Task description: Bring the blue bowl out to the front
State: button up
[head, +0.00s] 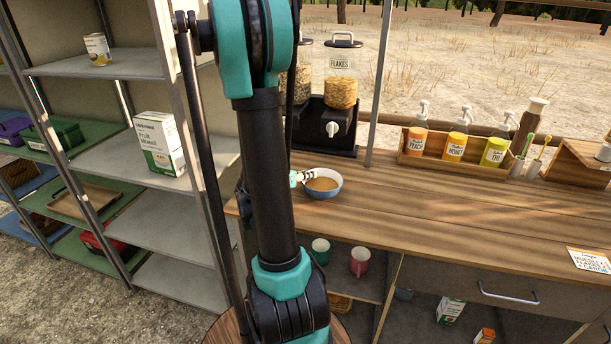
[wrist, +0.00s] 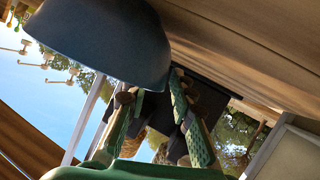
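The blue bowl (head: 323,188) stands upright on the wooden counter, in front of the flakes dispenser, with something brown inside. My gripper (head: 300,177) is at the bowl's left rim, partly hidden behind my arm. In the wrist view the bowl (wrist: 105,40) fills the upper left, close to the camera. The green fingers of my gripper (wrist: 152,95) are spread, with a gap between them, and their tips are beside the bowl's edge. I cannot tell whether they touch it.
The dispenser (head: 340,95) stands behind the bowl. A bottle caddy (head: 440,160) is at the back right, and a paper card (head: 590,262) lies at the right front. Metal shelves (head: 110,65) stand left. Mugs (head: 360,262) sit below the counter. The counter right of the bowl is clear.

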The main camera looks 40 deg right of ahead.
jog(key=shift+o, duration=0.2)
jog(key=v, duration=1.2)
jog(key=shift+a, duration=0.1)
